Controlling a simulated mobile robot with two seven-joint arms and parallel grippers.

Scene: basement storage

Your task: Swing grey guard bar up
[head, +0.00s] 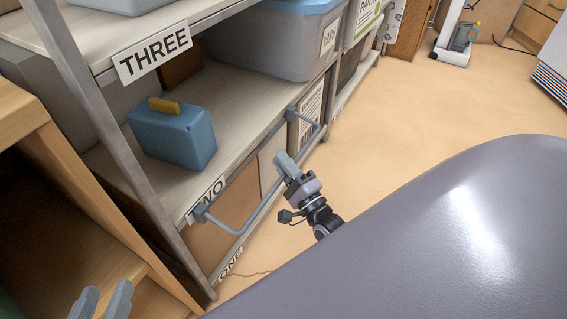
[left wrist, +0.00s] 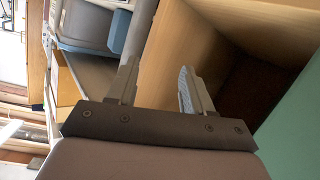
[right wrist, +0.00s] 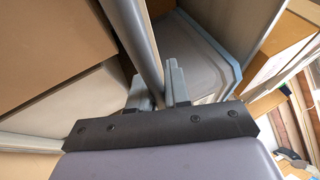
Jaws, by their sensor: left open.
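The grey guard bar (head: 262,207) is a U-shaped tube joined at both ends to the front edge of the shelf labelled TWO, hanging low in front of it. My right gripper (head: 284,164) is at the middle of the bar's long run. In the right wrist view the bar (right wrist: 140,40) passes between the fingers (right wrist: 158,88), which are closed around it. My left gripper (head: 101,303) is at the bottom left of the head view, open and empty. Its spread fingers show in the left wrist view (left wrist: 158,88), in front of a wooden unit.
A blue case (head: 172,138) with a yellow handle stands on the shelf behind the bar. A wooden unit (head: 75,200) stands close at left. The floor (head: 400,115) right of the rack is clear.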

